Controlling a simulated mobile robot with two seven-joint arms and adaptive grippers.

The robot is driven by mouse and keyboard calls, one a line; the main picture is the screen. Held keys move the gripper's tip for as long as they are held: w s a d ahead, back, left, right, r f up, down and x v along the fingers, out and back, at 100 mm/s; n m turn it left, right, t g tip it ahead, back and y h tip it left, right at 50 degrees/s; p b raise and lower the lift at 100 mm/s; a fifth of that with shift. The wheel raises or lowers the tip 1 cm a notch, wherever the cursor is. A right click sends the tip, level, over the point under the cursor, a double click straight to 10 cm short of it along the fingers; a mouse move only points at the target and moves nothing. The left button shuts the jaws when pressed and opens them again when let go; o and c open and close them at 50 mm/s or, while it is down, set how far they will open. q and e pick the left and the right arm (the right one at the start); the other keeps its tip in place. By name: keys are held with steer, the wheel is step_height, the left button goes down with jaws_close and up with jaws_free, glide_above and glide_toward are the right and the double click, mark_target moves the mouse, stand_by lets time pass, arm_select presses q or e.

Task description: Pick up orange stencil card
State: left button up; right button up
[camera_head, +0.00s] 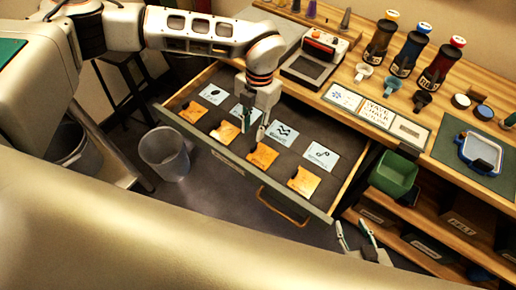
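Several orange stencil cards lie in the open drawer (237,170), in a row along its front side: one at the left end (193,112), one left of the middle (225,132), one right of the middle (262,155) and one at the right end (303,182). My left gripper (254,131) points down over the middle of the drawer, near the two middle orange cards. Its fingers are apart with nothing visible between them. Its height above the cards is hard to tell. My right gripper (356,237) is open and empty in front of the shelves, low in the view.
Several pale blue cards, one with a wave mark (282,134), lie behind the orange ones. A green bin (394,174) stands right of the drawer. Bottles (409,49) and a framed tool (480,150) occupy the tabletop. A waste bin (165,153) stands on the floor at left.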

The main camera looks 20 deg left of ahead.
mark_target(254, 146)
arm_select(q)
steer(key=shift+s+f, duration=0.25)
steer(key=shift+f, duration=0.75)
steer(key=shift+d+f, duration=0.15)
steer(key=shift+f, duration=2.5)
jaws_close()
